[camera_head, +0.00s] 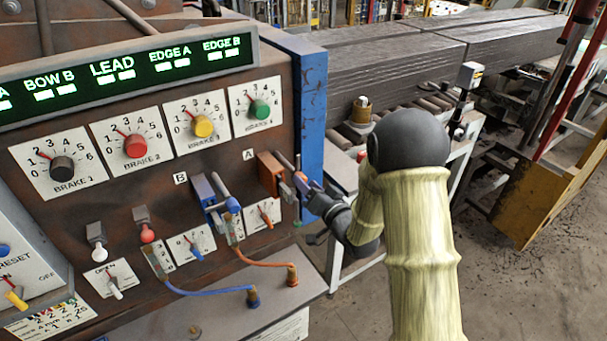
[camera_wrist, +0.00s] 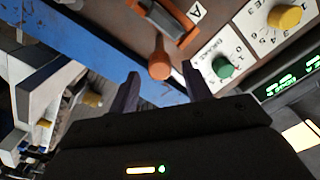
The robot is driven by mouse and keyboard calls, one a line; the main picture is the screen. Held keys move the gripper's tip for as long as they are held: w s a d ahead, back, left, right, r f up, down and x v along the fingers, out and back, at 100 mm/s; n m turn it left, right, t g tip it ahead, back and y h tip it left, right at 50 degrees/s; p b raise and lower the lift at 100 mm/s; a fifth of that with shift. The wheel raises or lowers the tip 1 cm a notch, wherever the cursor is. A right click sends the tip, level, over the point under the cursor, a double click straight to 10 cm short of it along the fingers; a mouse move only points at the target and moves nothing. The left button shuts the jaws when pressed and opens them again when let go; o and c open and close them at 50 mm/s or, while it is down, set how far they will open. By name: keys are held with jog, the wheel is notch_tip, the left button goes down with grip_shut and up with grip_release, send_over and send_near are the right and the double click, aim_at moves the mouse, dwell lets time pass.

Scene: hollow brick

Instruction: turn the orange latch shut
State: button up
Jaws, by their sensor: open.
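The orange latch (camera_head: 268,172) sits on the brown control panel beside the letter A, near the panel's right edge. In the wrist view it shows as an orange body (camera_wrist: 168,22) with a rounded orange handle (camera_wrist: 160,62) sticking out. My gripper (camera_head: 300,183) is just right of the latch in the head view and partly overlaps it. In the wrist view my gripper (camera_wrist: 160,73) is open, with its two dark fingertips on either side of the handle's end. I cannot tell whether either finger touches the handle.
A blue latch (camera_head: 206,190) marked B sits left of the orange one. Below hang an orange cable (camera_head: 262,263) and a blue cable (camera_head: 210,292). Dials, including a green knob (camera_head: 260,110), line the panel above. A blue post (camera_head: 312,110) edges the panel.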

jog(key=shift+p+x, duration=0.35)
jog(key=shift+x, duration=1)
jog(key=c, duration=1)
